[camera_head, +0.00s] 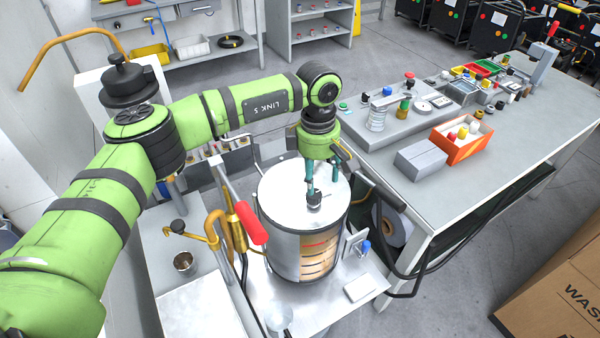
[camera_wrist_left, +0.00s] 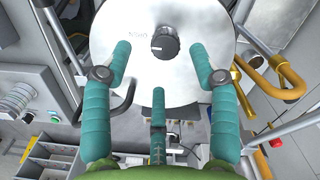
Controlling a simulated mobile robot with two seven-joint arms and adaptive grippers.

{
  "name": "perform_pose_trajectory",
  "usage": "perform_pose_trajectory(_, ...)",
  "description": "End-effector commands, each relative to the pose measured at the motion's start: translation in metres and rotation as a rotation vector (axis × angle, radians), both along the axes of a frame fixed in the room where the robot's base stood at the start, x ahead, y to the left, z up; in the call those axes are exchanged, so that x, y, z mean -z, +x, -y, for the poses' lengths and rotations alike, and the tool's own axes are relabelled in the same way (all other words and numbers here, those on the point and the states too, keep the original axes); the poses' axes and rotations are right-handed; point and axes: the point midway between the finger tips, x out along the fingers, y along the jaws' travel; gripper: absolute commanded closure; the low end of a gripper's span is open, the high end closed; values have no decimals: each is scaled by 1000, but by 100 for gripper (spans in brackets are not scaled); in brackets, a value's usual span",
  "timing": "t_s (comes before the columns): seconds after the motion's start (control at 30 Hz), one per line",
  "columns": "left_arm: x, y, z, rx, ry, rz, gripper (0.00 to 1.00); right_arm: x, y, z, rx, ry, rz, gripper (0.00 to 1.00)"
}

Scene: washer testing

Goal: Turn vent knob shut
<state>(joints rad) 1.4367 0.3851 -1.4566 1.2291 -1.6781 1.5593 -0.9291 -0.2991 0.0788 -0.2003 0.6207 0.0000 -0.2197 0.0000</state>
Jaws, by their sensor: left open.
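The vent knob (camera_head: 314,201) is a small dark round knob on top of a white lid (camera_head: 285,190). The lid covers a silver cylindrical vessel (camera_head: 270,231). In the left wrist view the knob (camera_wrist_left: 165,44) is black and ribbed, in the middle of the lid (camera_wrist_left: 120,28). My left gripper (camera_head: 320,188) points down over the lid. Its teal fingers (camera_wrist_left: 165,62) are spread, with the knob between and beyond their tips, and nothing is held. Whether a fingertip touches the knob is unclear. My right gripper is not in view.
A red-handled lever (camera_head: 250,224) and brass pipes (camera_head: 212,230) stand just left of the vessel. A grey workbench (camera_head: 470,190) with an orange bin (camera_head: 462,152) is at the right. A cardboard box (camera_head: 560,290) stands at the lower right.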

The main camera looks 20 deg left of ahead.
Motion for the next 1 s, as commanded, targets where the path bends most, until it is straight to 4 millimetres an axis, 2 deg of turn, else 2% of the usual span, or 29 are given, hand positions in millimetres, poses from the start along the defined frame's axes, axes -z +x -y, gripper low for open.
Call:
perform_pose_trajectory(0.07,-4,2,-9,2,37,4,40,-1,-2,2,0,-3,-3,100)
perform_pose_trajectory(0.17,1,3,-12,2,50,2,40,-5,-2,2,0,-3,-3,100)
perform_pose_trajectory(0.4,36,1,-11,0,46,-1,40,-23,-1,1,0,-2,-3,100)
perform_pose_trajectory(0.6,60,2,-10,1,45,0,40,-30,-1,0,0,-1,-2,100)
perform_pose_trajectory(0.93,66,2,-10,0,43,3,40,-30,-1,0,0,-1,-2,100)
perform_pose_trajectory(0.97,66,2,-10,0,43,3,48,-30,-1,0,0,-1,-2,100)
perform_pose_trajectory(1.0,66,2,-10,0,43,3,64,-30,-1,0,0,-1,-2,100)
